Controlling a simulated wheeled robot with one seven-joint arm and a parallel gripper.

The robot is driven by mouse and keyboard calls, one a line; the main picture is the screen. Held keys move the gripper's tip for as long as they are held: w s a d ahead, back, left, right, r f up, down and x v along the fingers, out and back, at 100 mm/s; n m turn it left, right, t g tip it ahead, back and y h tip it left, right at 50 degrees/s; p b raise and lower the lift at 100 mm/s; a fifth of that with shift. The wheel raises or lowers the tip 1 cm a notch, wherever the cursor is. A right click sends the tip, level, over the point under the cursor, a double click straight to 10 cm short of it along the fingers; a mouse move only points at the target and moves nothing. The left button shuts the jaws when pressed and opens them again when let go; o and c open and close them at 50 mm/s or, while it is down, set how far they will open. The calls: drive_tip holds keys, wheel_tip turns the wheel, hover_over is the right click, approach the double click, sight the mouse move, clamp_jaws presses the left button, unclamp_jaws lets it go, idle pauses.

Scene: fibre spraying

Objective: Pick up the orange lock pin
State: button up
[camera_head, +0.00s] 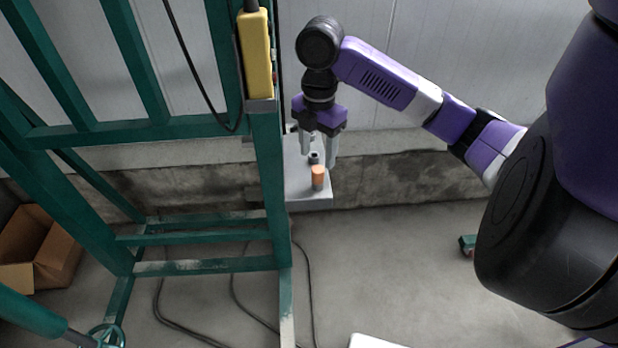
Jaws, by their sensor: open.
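The orange lock pin (318,177) stands upright on a small grey shelf (308,200) fixed beside the green frame. A dark cylindrical piece (314,157) shows just behind it on the shelf. My gripper (319,160) points down over the shelf with its two light grey fingers apart. The fingertips are close to the pin and appear just behind it in this view. I cannot tell the exact height or depth gap between them. Nothing is seen held in the fingers.
A green steel frame (265,190) stands directly left of the shelf, with a yellow control box (256,53) hanging on it. A wall (430,150) lies behind. A cardboard box (40,248) sits at left. Cables (238,290) lie on the floor (400,260), which is mostly clear at right.

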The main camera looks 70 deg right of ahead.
sight(318, 169)
wheel_tip(318, 169, down, 2)
drive_tip(key=shift+f, duration=0.25)
drive_tip(key=shift+d+f+p, duration=0.2)
drive_tip(key=shift+f+p, duration=0.25)
drive_tip(key=shift+f, duration=0.85)
drive_tip(key=shift+d+f+p, duration=0.15)
drive_tip(key=shift+f+p, duration=0.3)
drive_tip(key=shift+f, duration=0.8)
clamp_jaws()
